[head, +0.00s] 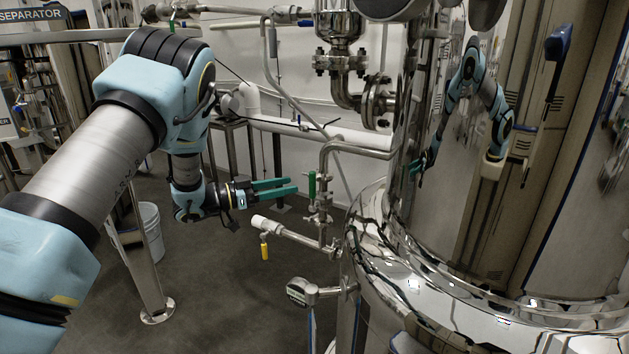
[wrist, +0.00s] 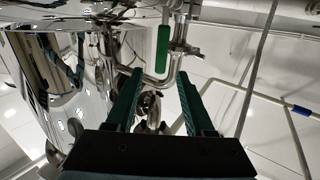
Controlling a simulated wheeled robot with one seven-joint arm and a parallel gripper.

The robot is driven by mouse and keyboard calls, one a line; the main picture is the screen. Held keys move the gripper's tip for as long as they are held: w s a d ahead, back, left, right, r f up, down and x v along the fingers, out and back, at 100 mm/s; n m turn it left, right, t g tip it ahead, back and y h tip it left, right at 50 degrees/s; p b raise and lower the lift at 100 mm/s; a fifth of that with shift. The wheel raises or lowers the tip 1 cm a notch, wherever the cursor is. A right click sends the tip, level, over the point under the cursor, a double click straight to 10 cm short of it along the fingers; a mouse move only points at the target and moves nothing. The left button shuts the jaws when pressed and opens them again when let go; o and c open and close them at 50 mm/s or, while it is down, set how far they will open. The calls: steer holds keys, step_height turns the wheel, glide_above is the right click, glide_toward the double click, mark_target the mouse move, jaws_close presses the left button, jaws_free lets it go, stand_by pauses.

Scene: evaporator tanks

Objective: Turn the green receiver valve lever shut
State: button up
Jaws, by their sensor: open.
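The green receiver valve lever (head: 311,187) stands upright on a thin vertical steel pipe beside the big polished tank. In the wrist view the green lever (wrist: 163,48) shows beyond the fingertips and roughly between their lines. My gripper (head: 292,187) has two green fingers pointing right at the lever, with a small gap before it in the head view. In the wrist view my gripper (wrist: 160,73) is open, with nothing between the fingers. The valve body behind the lever is partly hidden.
The polished tank (head: 375,230) fills the right side and mirrors my arm. A yellow-handled valve (head: 264,247) hangs below my gripper, and a round gauge (head: 298,290) sits lower. A bent steel pipe (head: 355,148) runs above the lever. A white bucket (head: 150,230) stands on the floor at left.

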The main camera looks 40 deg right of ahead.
mark_target(313, 195)
steer(key=p+x, duration=0.1)
steer(key=x, duration=0.7)
steer(key=shift+d, duration=0.1)
jaws_close()
stand_by(1.2)
